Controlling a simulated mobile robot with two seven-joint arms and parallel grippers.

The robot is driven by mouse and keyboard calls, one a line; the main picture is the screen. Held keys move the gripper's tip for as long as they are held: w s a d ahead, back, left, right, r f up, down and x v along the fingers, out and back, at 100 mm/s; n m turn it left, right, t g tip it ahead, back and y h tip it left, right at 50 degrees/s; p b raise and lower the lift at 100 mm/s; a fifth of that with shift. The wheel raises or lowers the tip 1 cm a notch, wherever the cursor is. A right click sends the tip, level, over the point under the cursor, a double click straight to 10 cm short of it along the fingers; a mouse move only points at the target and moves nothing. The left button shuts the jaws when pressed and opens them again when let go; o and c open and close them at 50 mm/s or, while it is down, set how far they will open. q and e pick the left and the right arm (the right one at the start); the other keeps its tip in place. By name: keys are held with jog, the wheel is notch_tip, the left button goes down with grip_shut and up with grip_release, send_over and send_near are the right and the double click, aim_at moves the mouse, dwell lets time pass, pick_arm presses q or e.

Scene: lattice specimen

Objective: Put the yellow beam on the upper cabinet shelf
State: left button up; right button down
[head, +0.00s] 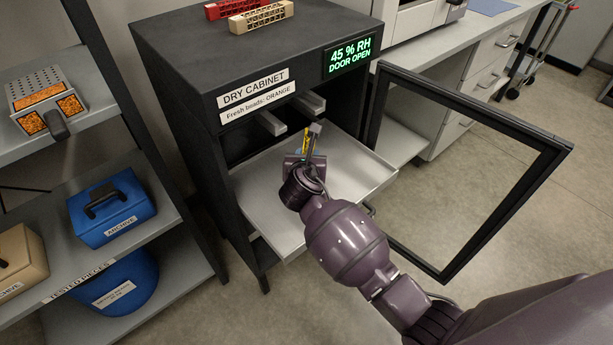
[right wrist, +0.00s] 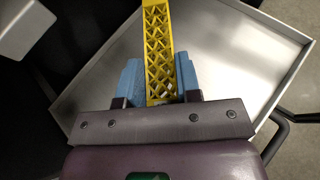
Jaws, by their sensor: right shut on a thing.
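The yellow beam (right wrist: 158,50) is a lattice bar. In the right wrist view my right gripper (right wrist: 160,82) is shut on it, with blue finger pads on both sides, and the beam points away from the wrist. In the head view my right gripper (head: 308,150) is over the pulled-out metal tray (head: 345,170) of the dry cabinet (head: 170,70), and only a bit of the beam (head: 304,142) shows. Two light brackets (head: 270,123) are in the upper opening, above the tray. The cabinet's inside is mostly dark. My left gripper is not in view.
The glass cabinet door (head: 470,160) stands open to the right of the tray. A red beam (head: 235,8) and a tan beam (head: 261,17) lie on the cabinet top. A shelf rack at left holds a bead tray (head: 46,92) and a blue archive box (head: 112,208).

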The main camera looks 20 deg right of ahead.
notch_tip(320, 180, down, 4)
jog(key=shift+s+r+b, duration=0.1)
jog(key=shift+r+b, duration=0.05)
jog(key=shift+b, duration=0.35)
notch_tip(320, 180, down, 5)
jog(key=shift+r+b, duration=0.1)
jog(key=shift+b, duration=1)
jog(key=shift+f, duration=0.2)
jog(key=shift+r, duration=0.3)
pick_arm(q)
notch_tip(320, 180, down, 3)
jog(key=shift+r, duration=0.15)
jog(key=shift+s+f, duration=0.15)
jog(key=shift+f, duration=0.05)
pick_arm(e)
jog(key=c, duration=0.8)
grip_release()
jog(key=shift+f, duration=0.1)
